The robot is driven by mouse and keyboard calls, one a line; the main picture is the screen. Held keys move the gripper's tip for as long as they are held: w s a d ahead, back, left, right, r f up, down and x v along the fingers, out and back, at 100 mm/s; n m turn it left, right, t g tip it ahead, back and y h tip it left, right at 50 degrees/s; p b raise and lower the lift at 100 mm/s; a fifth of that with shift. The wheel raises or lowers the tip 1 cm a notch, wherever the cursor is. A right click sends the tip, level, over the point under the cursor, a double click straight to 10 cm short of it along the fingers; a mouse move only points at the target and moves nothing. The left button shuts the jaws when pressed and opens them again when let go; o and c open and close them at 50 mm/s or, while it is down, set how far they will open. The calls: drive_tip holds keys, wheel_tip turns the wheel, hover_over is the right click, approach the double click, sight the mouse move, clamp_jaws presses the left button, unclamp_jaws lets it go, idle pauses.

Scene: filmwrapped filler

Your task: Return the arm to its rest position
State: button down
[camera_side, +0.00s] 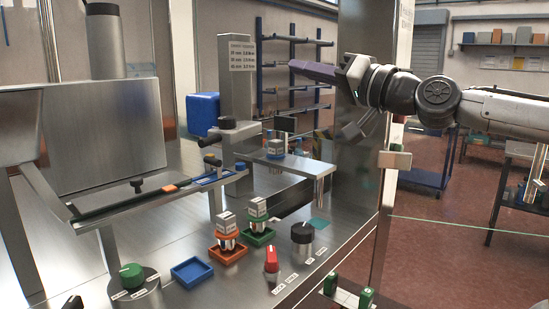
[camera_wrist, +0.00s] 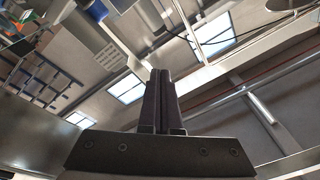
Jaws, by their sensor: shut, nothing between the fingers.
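My gripper (camera_side: 297,65) is raised high at the upper right of the side view, its purple-grey fingers pointing left. The fingers are together and nothing is between them. In the wrist view the two dark fingers (camera_wrist: 160,78) lie side by side in the middle, against ceiling lights and beams. My gripper is well above the steel machine table (camera_side: 190,255) and touches nothing.
On the table stand an orange tray (camera_side: 227,257) and a green tray (camera_side: 258,238), each with a small block-like item, and an empty blue tray (camera_side: 192,272). A red knob (camera_side: 271,259) and a black knob (camera_side: 302,233) are at the front. A tall steel column (camera_side: 352,175) stands close to my gripper.

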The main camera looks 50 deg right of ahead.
drive_tip(key=s+f+n+g, duration=0.2)
drive_tip(key=s+f+g, duration=0.2)
drive_tip(key=f, duration=0.8)
drive_tip(key=s+f+n+g, duration=0.3)
drive_tip(key=s+f+g, duration=0.2)
drive_tip(key=s+f, duration=0.4)
drive_tip(key=s+f+n+g, duration=0.3)
drive_tip(key=s+f+g, duration=0.2)
drive_tip(key=f, duration=1)
drive_tip(key=shift+s+d, duration=0.25)
drive_tip(key=shift+s, duration=0.4)
